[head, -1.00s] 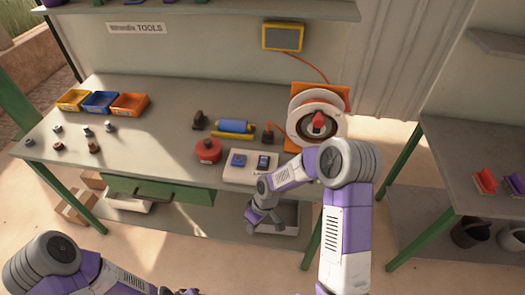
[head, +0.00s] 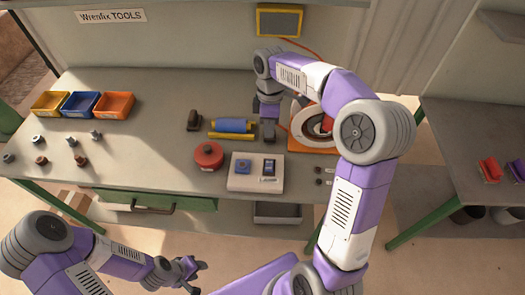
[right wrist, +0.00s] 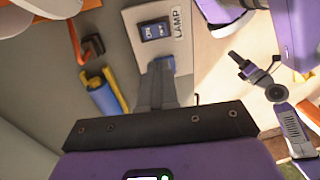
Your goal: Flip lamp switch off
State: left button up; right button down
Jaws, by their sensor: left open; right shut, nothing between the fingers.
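A white switch box (head: 240,183) lies on the bench in the head view. My right gripper (head: 268,110) points down above the bench, behind the box in the head view, shut and empty. Its fingers (right wrist: 158,72) partly cover a blue part in the wrist view. My left gripper (head: 193,272) is open, low in front of the bench.
A red round object (head: 208,155), a blue cylinder (head: 231,126) and a dark block (head: 194,120) lie near the box. A white reel (head: 306,122) with orange parts stands to the right, partly hidden by my arm. Coloured bins (head: 82,103) are at the left.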

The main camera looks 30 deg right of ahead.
aim_at(269, 168)
jog(key=shift+s+f, duration=0.1)
jog(key=shift+s, duration=0.2)
jog(key=f+b, duration=0.1)
jog(key=f, duration=0.3)
jog(key=s+f+b, duration=0.1)
jog(key=f, duration=0.4)
jog(key=a+f+b, duration=0.1)
jog(key=f, duration=0.3)
jog(key=shift+s+f+b, duration=0.25)
jog(key=shift+f+b, duration=0.05)
jog(key=shift+f, duration=0.1)
jog(key=shift+s+a+f+t+b, duration=0.15)
jog(key=shift+f+t+b, duration=0.3)
jog(key=shift+b, duration=0.5)
jog(key=shift+s+r+h, duration=0.15)
jog(key=shift+h, duration=0.15)
jog(key=shift+p, duration=0.3)
